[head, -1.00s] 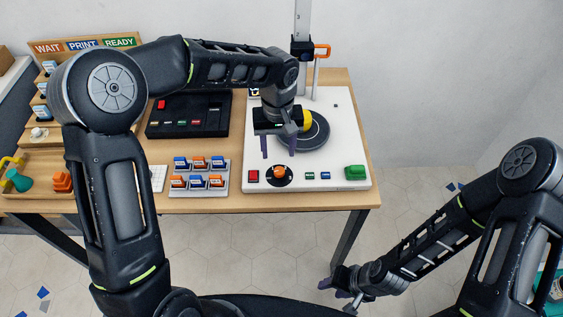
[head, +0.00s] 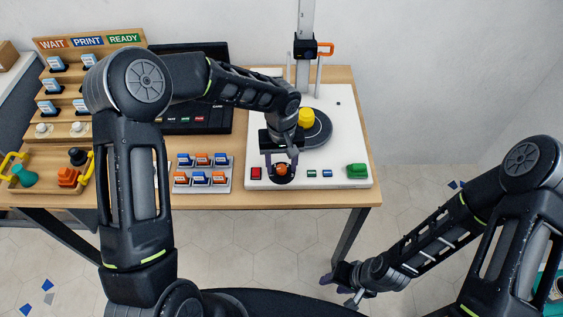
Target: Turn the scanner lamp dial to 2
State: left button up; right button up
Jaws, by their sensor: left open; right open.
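The scanner is a white flat unit (head: 345,150) on the right of the table, with a dark round turntable carrying a yellow cylinder (head: 306,117). An orange dial (head: 282,170) sits on a black round plate at its front edge, between a red button and small coloured buttons. I cannot read any marks around the dial. My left gripper (head: 281,166) is open right at the dial, its fingers pointing down on either side of it. I cannot tell if they touch it. My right gripper (head: 343,285) is open and empty, low over the floor in front of the table.
A grey tray of orange and blue pieces (head: 202,180) stands left. A column (head: 305,70) rises behind the scanner. A wooden rack (head: 75,75) is at far left.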

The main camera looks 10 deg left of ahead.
pick_arm(q)
grip_shut()
dwell(0.5)
